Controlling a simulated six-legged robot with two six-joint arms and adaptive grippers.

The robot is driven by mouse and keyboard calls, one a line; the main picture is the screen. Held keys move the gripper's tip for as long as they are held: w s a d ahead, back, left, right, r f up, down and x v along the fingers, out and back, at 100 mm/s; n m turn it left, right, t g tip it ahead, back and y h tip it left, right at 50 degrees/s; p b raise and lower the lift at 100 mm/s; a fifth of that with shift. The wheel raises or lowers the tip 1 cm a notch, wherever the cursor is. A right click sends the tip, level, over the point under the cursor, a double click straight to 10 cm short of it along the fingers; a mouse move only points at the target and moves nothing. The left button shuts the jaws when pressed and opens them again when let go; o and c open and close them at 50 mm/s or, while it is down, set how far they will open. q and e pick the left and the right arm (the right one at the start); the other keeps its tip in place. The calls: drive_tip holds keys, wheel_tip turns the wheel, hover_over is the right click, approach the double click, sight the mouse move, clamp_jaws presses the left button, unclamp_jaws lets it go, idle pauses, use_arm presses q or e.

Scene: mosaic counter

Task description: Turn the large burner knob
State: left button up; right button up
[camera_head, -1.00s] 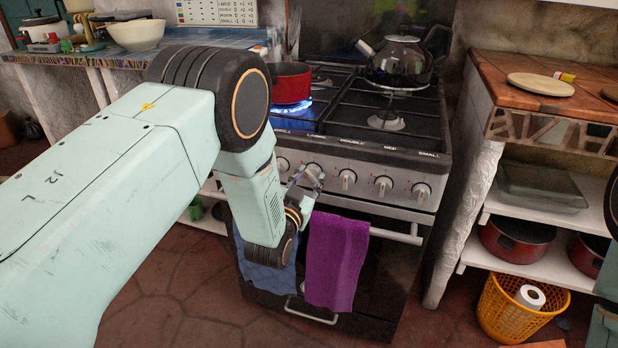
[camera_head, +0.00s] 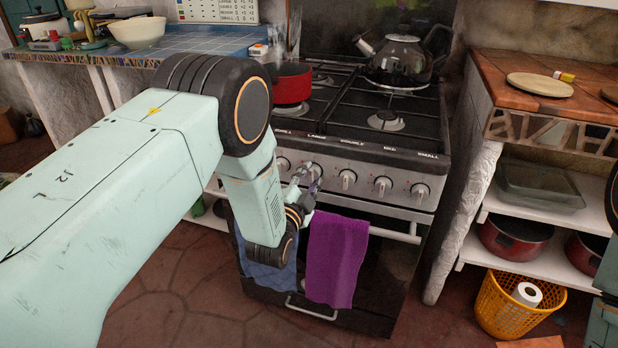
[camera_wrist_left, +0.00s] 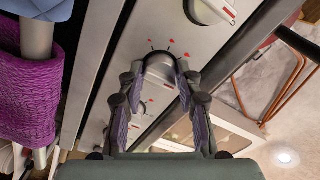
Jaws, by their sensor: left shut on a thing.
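The stove (camera_head: 380,150) has a front panel with a row of knobs under printed burner labels. The large burner knob (camera_head: 315,171) is the second from the left, below the label "LARGE". My left gripper (camera_head: 307,180) is at this knob, its fingers partly hidden by my wrist. In the left wrist view, the two fingers (camera_wrist_left: 157,72) stand on either side of the round knob (camera_wrist_left: 158,66) and are shut on it. A red pot (camera_head: 292,84) sits on the left burner, and no flame shows under it. My right gripper is not in view.
A dark kettle (camera_head: 400,62) stands on the back burner. A purple towel (camera_head: 337,258) and a blue cloth (camera_head: 268,272) hang from the oven handle below my gripper. Shelves with pots (camera_head: 516,240) and a yellow basket (camera_head: 505,312) are at the right.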

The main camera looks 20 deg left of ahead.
use_arm(q)
drive_tip(key=shift+m, duration=0.4)
drive_tip(key=o, duration=1.1)
drive_tip(key=shift+o, duration=0.2)
drive_tip(key=s, duration=1.2)
drive_tip(key=shift+a, duration=0.2)
